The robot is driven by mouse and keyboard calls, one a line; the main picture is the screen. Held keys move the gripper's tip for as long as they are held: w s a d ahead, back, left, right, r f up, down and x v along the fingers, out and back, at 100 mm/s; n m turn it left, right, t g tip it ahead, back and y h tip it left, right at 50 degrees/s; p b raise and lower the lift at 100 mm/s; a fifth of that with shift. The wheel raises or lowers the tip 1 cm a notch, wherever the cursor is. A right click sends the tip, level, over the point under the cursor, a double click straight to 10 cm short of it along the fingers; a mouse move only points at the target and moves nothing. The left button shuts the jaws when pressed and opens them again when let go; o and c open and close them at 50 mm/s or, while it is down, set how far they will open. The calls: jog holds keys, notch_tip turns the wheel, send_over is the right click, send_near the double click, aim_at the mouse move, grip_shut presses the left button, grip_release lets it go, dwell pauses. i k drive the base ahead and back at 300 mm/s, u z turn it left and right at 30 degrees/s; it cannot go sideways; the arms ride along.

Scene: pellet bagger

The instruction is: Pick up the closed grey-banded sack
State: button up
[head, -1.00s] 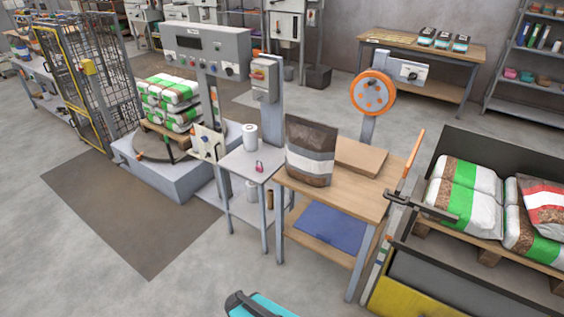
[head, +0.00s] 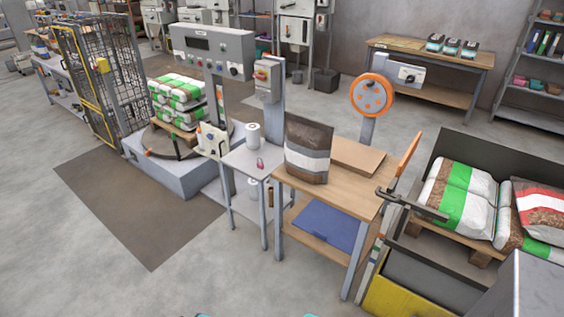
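A dark brown sack with a pale grey band (head: 308,150) stands upright at the left end of a wooden-topped table (head: 345,192). Its top edge looks flat and pressed together, though the seal is too small to make out. Nothing touches its upper part. My gripper is not in view; only small teal bits show at the bottom edge, and I cannot tell which part they belong to.
A small grey side table (head: 242,158) with a white roll (head: 253,136) adjoins on the left. An orange reel (head: 372,92) is behind. Floor (head: 205,285) in front is clear.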

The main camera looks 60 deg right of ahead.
aim_at(308, 142)
jog(key=u, duration=0.5)
jog(key=k, duration=1.5)
jog(key=z, duration=0.5)
jog(key=i, duration=0.5)
